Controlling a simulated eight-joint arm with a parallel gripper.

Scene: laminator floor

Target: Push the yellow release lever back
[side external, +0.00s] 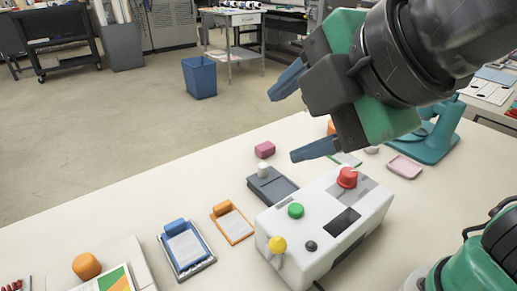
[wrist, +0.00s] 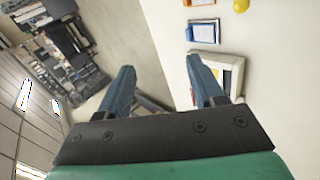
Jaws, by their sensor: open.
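The yellow release lever (side external: 278,245) shows as a round yellow knob on a short stem at the near left end of a white control box (side external: 325,216). A yellow knob (wrist: 240,5), apparently the same one, shows at the top edge of the wrist view. My gripper (side external: 282,126) is open and empty, high above the table and beyond the box, well apart from the lever. In the wrist view its two blue fingers (wrist: 160,64) are spread with nothing between them. The lower part of the lever is small and hard to make out.
The box also carries a red button (side external: 347,177), a green button (side external: 295,210) and a black knob (side external: 311,246). A grey device (side external: 272,187), an orange clipboard (side external: 233,225) and a blue clipboard (side external: 186,248) lie left of it. The table's front-left strip holds a white tray (side external: 142,269).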

